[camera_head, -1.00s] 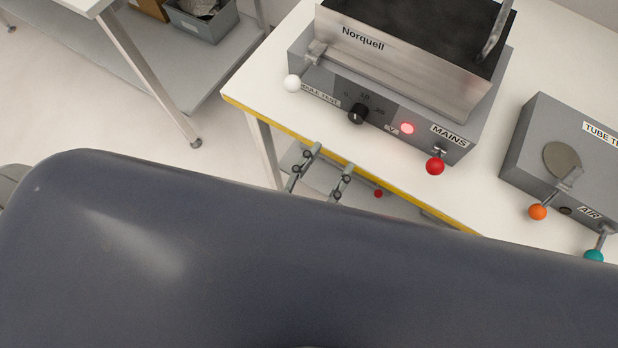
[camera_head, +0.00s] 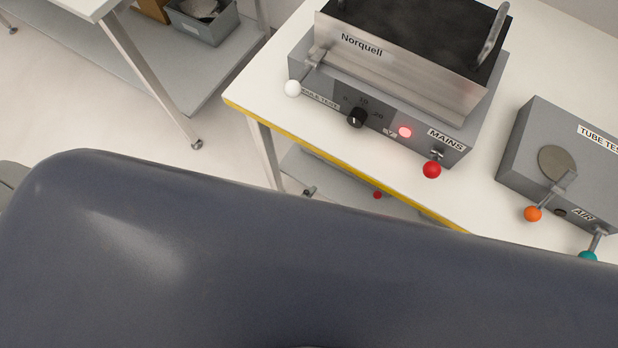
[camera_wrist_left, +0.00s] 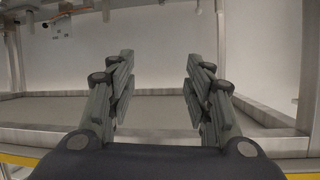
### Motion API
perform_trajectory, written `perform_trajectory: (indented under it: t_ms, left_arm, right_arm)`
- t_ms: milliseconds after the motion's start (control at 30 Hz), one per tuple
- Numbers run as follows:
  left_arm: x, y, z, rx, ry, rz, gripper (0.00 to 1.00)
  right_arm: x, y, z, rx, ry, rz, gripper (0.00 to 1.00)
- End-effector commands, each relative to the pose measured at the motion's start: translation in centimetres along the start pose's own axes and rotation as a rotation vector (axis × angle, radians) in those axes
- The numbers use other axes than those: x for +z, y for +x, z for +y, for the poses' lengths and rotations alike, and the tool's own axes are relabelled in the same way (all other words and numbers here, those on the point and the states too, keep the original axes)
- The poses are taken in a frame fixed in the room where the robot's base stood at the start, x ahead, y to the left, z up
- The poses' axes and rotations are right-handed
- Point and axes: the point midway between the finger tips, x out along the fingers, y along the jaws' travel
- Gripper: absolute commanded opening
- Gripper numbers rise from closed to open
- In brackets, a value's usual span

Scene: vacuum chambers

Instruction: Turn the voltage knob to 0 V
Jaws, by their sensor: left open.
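The voltage knob (camera_head: 356,118) is a small black dial on the front of the grey Norquell unit (camera_head: 455,155). Marks 10 and 20 show above and to its right. A small pale mark shows on the knob, but the exact setting is too small to read. My left gripper (camera_wrist_left: 158,85) is open and empty in the left wrist view, with its two fingers well apart. In the head view only a small piece of it (camera_head: 309,191) shows below the table edge, and the rest is hidden by my own body. It is apart from the knob. My right gripper is not in view.
A lit red lamp (camera_head: 405,132) and the red-tipped MAINS lever (camera_head: 432,169) are right of the knob. A white-tipped lever (camera_head: 293,88) is left. The tube tester (camera_head: 520,150) stands further right. The white table (camera_head: 262,85) has a yellow front edge.

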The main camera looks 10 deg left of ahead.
Motion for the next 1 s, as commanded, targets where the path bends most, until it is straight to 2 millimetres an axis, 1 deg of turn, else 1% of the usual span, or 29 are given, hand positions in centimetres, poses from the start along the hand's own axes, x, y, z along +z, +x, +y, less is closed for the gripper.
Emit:
perform_trajectory:
  t_ms: [100, 300, 467, 767, 833, 867, 933, 967, 1000]
  left_arm:
    - [2.1, 0.2, -0.1, 0.008, -0.002, -0.047, 0.47]
    - [4.6, 0.4, -0.2, 0.017, -0.006, -0.101, 0.47]
    - [5.5, 0.5, -0.3, 0.020, -0.010, -0.120, 0.47]
    - [5.6, 0.5, -0.3, 0.020, -0.010, -0.122, 0.47]
    - [5.9, 0.5, -0.3, 0.021, -0.010, -0.128, 0.47]
    - [6.3, 0.5, -0.4, 0.021, -0.011, -0.136, 0.47]
    - [8.0, 0.6, -0.6, 0.025, -0.013, -0.172, 0.47]
    - [9.1, 0.6, -0.7, 0.027, -0.016, -0.196, 0.47]
    - [10.9, 0.5, -0.8, 0.029, -0.023, -0.235, 0.47]
  right_arm:
    - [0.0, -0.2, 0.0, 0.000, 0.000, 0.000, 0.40]
    - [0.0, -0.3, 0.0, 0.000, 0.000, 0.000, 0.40]
    - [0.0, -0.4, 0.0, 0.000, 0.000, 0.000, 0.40]
    - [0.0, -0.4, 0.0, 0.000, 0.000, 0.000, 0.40]
    - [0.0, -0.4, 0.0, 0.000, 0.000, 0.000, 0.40]
    - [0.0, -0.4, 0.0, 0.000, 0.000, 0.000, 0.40]
    - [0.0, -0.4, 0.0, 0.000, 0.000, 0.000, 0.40]
    - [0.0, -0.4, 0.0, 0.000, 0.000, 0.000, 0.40]
    - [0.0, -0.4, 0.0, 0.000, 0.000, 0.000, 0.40]
